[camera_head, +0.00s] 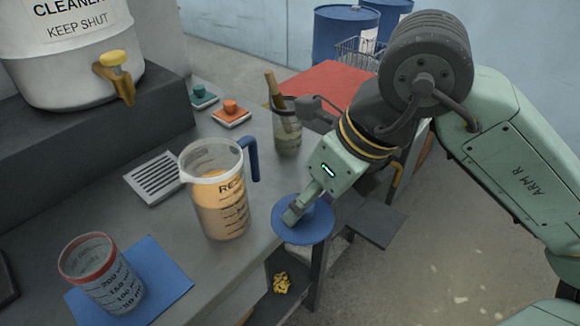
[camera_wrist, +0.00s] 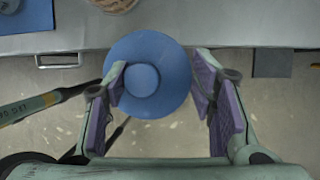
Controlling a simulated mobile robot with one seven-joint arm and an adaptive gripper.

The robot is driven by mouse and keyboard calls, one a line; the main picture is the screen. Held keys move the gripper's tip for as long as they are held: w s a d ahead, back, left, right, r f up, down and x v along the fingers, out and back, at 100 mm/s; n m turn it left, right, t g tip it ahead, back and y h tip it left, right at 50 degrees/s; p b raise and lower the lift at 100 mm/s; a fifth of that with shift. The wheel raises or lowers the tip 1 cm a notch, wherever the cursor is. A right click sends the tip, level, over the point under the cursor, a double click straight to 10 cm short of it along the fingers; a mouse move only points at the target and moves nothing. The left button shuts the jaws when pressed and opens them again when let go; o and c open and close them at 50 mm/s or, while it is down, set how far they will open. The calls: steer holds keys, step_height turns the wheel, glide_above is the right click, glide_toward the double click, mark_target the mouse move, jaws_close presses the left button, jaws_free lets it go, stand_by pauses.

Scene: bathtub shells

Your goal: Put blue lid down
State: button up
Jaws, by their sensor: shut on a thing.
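The blue lid (camera_head: 318,228) is a round disc with a raised middle knob. My gripper (camera_head: 294,213) is shut on the lid by its knob. In the head view the lid hangs at the counter's front edge, right of the measuring jug. In the wrist view the blue lid (camera_wrist: 170,100) lies between the purple-padded fingers of my gripper (camera_wrist: 160,78). It overlaps the counter edge there, with most of it over the floor. The fingers hide part of the knob in the head view.
The jug (camera_head: 222,205) of orange liquid stands open on the counter. A red-rimmed beaker (camera_head: 100,280) stands on a blue mat (camera_head: 165,280). A white drain grate (camera_head: 153,178), orange lid (camera_head: 231,110), green lid (camera_head: 200,97) and brush pot (camera_head: 287,135) stand behind. A red mat (camera_head: 325,85) lies further back.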

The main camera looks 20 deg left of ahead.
steer(key=p, duration=0.2)
glide_toward(283, 188)
steer(key=shift+s+a+f, duration=0.1)
steer(key=shift+s+a, duration=0.05)
steer(key=shift+a, duration=0.3)
steer(key=shift+s+a+f, duration=0.1)
steer(key=shift+a+f, duration=0.05)
steer(key=shift+a, duration=0.25)
steer(key=f, duration=0.1)
steer(key=f+p, duration=0.1)
steer(key=w+f+p, duration=0.1)
steer(key=shift+a+f, duration=0.1)
steer(key=shift+a, duration=0.25)
steer(key=shift+f, duration=0.25)
steer(key=shift+f+b, duration=0.35)
steer(key=shift+b, duration=0.1)
steer(key=shift+f+b, duration=0.3)
steer(key=shift+b, duration=0.25)
steer(key=o, duration=1.1)
